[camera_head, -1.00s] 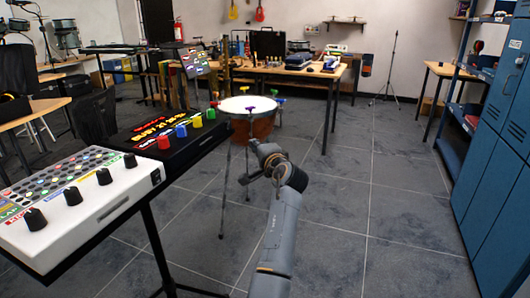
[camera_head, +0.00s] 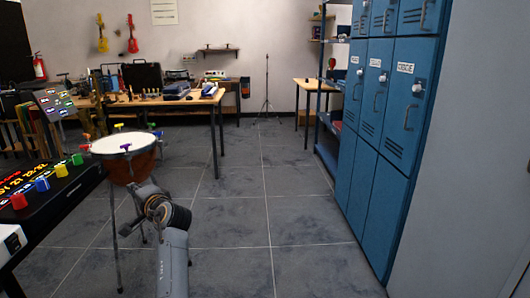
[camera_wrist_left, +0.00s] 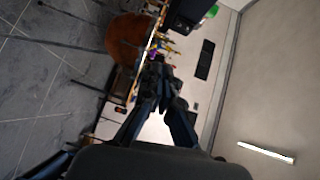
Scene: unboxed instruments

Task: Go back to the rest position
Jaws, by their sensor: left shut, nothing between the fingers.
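My left arm (camera_head: 172,250) comes up from the bottom of the head view and reaches forward over the tiled floor. Its far end is beside the drum (camera_head: 130,165), and I cannot tell whether they are apart in depth. The fingers are hard to make out there. In the left wrist view, my left gripper (camera_wrist_left: 158,80) shows dark fingers close together, shut with nothing held. My right gripper is in neither view.
A black panel with coloured knobs (camera_head: 45,185) and a white mixer (camera_head: 10,242) stand at the left. Blue lockers (camera_head: 380,150) line the right. A workbench (camera_head: 175,101) stands at the back. The tiled floor (camera_head: 265,210) between is clear.

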